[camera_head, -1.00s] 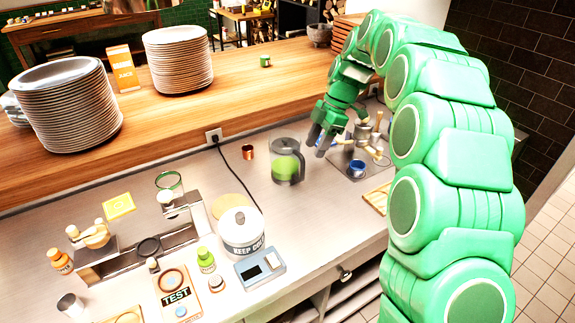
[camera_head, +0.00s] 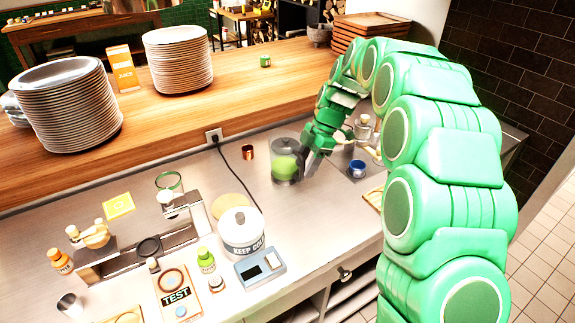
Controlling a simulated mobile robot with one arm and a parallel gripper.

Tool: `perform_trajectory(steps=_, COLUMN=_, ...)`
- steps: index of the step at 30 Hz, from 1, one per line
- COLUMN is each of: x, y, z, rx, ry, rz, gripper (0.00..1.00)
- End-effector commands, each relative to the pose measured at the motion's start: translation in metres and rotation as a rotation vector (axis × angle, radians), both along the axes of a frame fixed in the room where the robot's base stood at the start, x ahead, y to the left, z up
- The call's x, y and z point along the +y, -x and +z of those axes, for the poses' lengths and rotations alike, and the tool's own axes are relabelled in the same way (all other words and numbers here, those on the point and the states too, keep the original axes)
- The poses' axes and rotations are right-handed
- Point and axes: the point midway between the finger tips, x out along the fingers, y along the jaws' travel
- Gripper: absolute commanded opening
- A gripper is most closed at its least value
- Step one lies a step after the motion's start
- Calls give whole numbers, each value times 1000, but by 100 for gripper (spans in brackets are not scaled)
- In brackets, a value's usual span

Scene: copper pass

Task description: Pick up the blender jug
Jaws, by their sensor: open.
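The blender jug (camera_head: 285,164) stands upright on the steel counter, a clear jug with green contents. My gripper (camera_head: 304,168) is at the jug's right side, where the handle is, and points down and to the left. Its jaws are open. The fingers overlap the right edge of the jug and hide the handle, so I cannot tell whether they are around the handle or only in front of it.
A copper cup (camera_head: 248,152) stands left of the jug. A blue cup (camera_head: 357,169) is to the right of my gripper. A white KEEP COLD canister (camera_head: 241,235) and a scale (camera_head: 261,268) stand in front. The counter just in front of the jug is clear.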

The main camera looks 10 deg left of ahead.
Motion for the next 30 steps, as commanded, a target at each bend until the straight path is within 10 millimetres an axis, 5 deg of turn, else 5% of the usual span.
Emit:
perform_trajectory(steps=10, x=4, y=3, z=-12, rx=0, ry=1, rz=0, gripper=48)
perform_trajectory(steps=19, x=4, y=3, z=-12, rx=0, ry=1, rz=0, gripper=2)
perform_trajectory(steps=30, x=4, y=3, z=-11, rx=-1, ry=1, rz=0, gripper=0)
